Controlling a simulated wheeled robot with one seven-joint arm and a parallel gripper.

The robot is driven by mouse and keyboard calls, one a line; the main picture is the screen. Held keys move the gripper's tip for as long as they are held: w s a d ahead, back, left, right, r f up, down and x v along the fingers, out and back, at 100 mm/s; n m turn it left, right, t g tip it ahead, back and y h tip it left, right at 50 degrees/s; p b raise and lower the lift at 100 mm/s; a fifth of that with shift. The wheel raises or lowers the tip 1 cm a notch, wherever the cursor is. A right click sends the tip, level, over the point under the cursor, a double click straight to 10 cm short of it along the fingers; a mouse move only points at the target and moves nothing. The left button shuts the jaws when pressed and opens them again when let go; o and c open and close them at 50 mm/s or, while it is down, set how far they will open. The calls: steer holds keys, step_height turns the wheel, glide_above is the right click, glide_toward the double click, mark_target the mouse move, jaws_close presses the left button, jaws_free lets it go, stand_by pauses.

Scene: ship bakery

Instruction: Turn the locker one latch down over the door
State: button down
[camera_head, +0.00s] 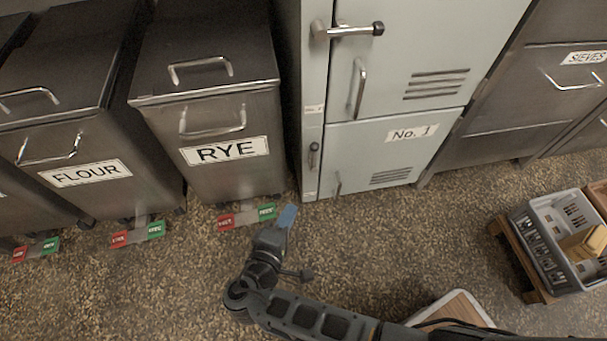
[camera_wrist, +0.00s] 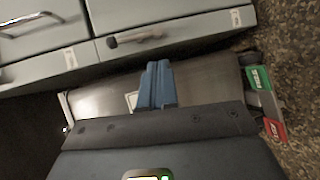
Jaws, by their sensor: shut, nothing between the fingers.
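The grey-green locker's lower door (camera_head: 370,150) carries a "No. 1" label (camera_head: 411,133). Its small latch (camera_head: 313,156) with a dark knob sits on the narrow post left of that door, lying along the post, not across the door. What appears to be this latch also shows in the wrist view (camera_wrist: 140,36), above my fingers. My gripper (camera_head: 287,216), with blue fingertips, is shut and empty, low in front of the locker and apart from it. Its fingers also show in the wrist view (camera_wrist: 157,84).
The upper locker door has a handle (camera_head: 358,88) and a latch (camera_head: 347,30) lying sideways across it. RYE (camera_head: 205,110) and FLOUR (camera_head: 80,140) bins stand left. Red-green floor tags (camera_head: 247,216) lie near my gripper.

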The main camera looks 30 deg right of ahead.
steer(key=w+a+r+h, duration=0.1)
steer(key=w+a+r+h+b, duration=0.1)
steer(key=w+a+r, duration=0.1)
steer(key=shift+w+r+m+t+h, duration=0.15)
steer(key=shift+w+m+t+h, duration=0.15)
steer(key=shift+m+t, duration=0.1)
steer(key=shift+d, duration=0.1)
steer(key=b, duration=0.2)
glide_toward(313, 155)
steer(key=w+d, duration=0.4)
steer(key=w, duration=0.1)
steer(key=shift+w+d, duration=0.1)
steer(key=shift+d, duration=0.2)
